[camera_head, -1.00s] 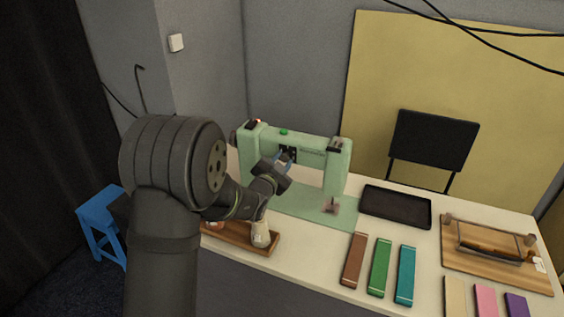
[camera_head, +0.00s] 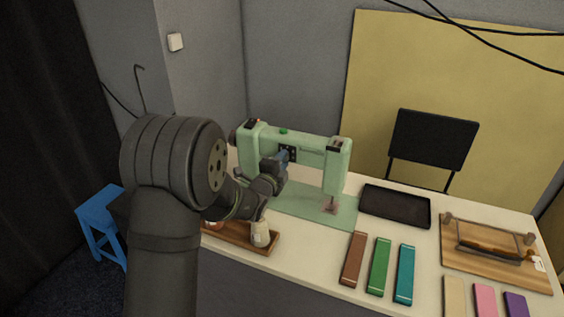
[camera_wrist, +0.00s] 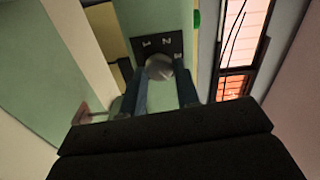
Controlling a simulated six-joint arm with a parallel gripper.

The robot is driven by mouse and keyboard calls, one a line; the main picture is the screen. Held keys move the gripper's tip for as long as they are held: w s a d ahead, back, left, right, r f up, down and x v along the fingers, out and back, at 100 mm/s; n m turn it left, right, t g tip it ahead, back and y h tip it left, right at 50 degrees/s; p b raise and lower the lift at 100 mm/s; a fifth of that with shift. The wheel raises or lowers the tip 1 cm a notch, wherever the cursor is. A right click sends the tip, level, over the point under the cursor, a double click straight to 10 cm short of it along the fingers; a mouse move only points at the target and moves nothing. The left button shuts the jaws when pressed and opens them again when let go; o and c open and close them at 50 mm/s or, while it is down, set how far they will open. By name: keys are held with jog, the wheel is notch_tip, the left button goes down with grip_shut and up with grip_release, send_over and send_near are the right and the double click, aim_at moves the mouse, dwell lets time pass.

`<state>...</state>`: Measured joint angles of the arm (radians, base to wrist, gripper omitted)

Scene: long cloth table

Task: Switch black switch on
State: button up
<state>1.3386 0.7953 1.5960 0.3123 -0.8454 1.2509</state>
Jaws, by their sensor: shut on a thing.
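A pale green sewing machine (camera_head: 310,146) stands on the table, with a black panel (camera_head: 292,152) on its front. In the wrist view the black panel (camera_wrist: 171,42) carries small white marks. A rounded grey knob (camera_wrist: 160,66) stands out in front of it, between my blue fingers. My gripper (camera_head: 283,160) is at the panel, and its fingers are shut on the knob (camera_wrist: 160,78). In the head view the gripper hides the knob. A small black switch-like part (camera_head: 336,145) sits on the machine's top right; another dark part (camera_head: 250,124) sits at its top left.
A wooden stand with a white spool (camera_head: 260,233) is near my arm.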

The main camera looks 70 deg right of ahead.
jog(key=shift+m, duration=0.6)
jog(key=o, duration=0.9)
jog(key=shift+o, duration=0.2)
jog(key=a, duration=1.7)
jog(key=shift+a, duration=0.25)
